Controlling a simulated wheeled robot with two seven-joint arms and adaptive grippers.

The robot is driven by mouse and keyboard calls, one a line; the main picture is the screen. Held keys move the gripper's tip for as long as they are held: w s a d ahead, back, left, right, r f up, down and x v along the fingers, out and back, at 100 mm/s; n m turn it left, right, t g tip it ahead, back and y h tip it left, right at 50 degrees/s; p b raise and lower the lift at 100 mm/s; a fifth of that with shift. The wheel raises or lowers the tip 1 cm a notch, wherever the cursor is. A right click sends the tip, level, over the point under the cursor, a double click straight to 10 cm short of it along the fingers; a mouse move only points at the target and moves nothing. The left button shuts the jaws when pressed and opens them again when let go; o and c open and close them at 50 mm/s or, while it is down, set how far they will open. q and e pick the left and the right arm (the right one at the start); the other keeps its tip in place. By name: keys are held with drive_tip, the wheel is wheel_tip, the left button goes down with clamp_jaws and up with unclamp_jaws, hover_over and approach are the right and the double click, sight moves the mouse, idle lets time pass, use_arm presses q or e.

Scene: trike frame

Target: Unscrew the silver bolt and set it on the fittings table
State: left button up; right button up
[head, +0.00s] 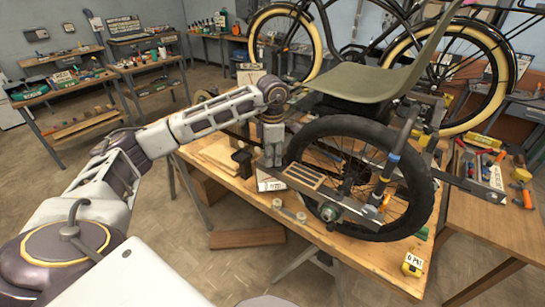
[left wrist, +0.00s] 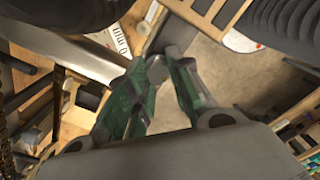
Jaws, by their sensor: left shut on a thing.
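My left gripper (head: 272,160) points down over the wooden workbench (head: 395,270), just left of the trike's big black wheel (head: 345,128). In the left wrist view its green-sided fingers (left wrist: 163,70) are shut on a small round grey metal piece (left wrist: 157,67), which looks like the silver bolt. The fingers hide much of it, and I cannot tell whether it is still threaded into anything. In the head view the bolt is too small to make out. Which surface is the fittings table is not clear. My right gripper is in neither view.
A side table with tools (head: 500,215) is at right. Shelved benches (head: 62,88) stand at the back left, with open floor between.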

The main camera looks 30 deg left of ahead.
use_arm(q)
drive_tip(key=shift+s+d+f+n, duration=0.1)
drive_tip(key=shift+f+n, duration=0.05)
drive_tip(key=shift+n, duration=1.1)
drive_tip(key=shift+s+d+f+n, duration=0.1)
drive_tip(key=shift+n, duration=3.65)
drive_tip(key=o, duration=0.7)
drive_tip(key=shift+d+f, duration=0.1)
drive_tip(key=shift+w+r, duration=0.1)
drive_tip(key=shift+r, duration=0.15)
